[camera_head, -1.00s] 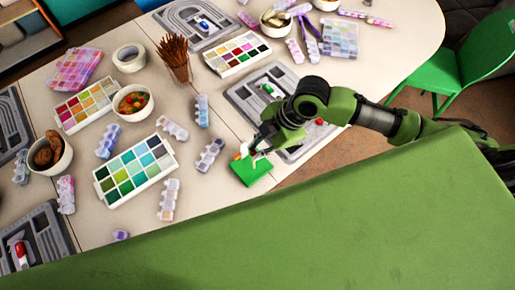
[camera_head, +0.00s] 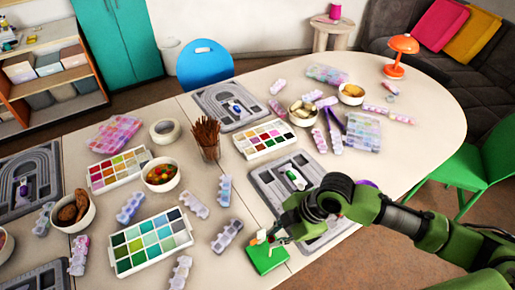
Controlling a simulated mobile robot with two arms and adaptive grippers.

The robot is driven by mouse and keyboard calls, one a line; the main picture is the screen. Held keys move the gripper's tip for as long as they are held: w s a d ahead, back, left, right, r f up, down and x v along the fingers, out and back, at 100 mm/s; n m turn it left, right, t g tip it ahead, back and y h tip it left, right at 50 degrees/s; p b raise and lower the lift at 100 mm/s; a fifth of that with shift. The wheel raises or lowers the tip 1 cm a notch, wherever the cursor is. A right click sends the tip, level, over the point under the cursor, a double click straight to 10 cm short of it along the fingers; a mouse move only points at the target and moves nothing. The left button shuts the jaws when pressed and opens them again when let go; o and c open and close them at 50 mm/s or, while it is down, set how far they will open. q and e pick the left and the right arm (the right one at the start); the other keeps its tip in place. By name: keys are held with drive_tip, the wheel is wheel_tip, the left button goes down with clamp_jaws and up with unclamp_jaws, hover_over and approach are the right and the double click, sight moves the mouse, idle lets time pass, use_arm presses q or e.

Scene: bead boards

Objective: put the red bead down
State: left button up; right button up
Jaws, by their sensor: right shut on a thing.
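My right gripper (camera_head: 267,240) is low over the table's near edge, at a green flat block (camera_head: 268,259). It is shut on the red bead, of which only a small orange-red spot (camera_head: 262,234) shows at the fingertips; the fingers hide the rest. I cannot tell whether the bead touches the green block. A grey bead board (camera_head: 262,185) lies just behind the gripper, partly covered by my right arm, with a green and white tube on it. My left gripper is out of view.
A white tray of green and blue beads (camera_head: 148,243) lies to the left, with pastel bead boxes (camera_head: 227,236) between. A cup of brown sticks (camera_head: 207,140), bowls and another bead tray (camera_head: 264,138) stand farther back. A green chair (camera_head: 470,170) is at right.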

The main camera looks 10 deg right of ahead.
drive_tip(key=shift+w+a+r+m, duration=0.1)
drive_tip(key=shift+w+r+m, duration=0.2)
drive_tip(key=shift+r+m, duration=0.25)
drive_tip(key=w+d+r+m+t+h+b, duration=0.1)
drive_tip(key=w+d+r+m+h+b, duration=0.1)
drive_tip(key=r+m, duration=0.6)
drive_tip(key=w+d+r+m+t+h+b, duration=0.1)
drive_tip(key=d+r+m+h, duration=0.3)
drive_tip(key=r+m, duration=0.4)
drive_tip(key=w+m+h+b, duration=0.1)
drive_tip(key=m, duration=0.1)
drive_tip(key=shift+w+d+m+t, duration=0.3)
drive_tip(key=shift+w+d+m, duration=0.05)
drive_tip(key=shift+w+d, duration=0.05)
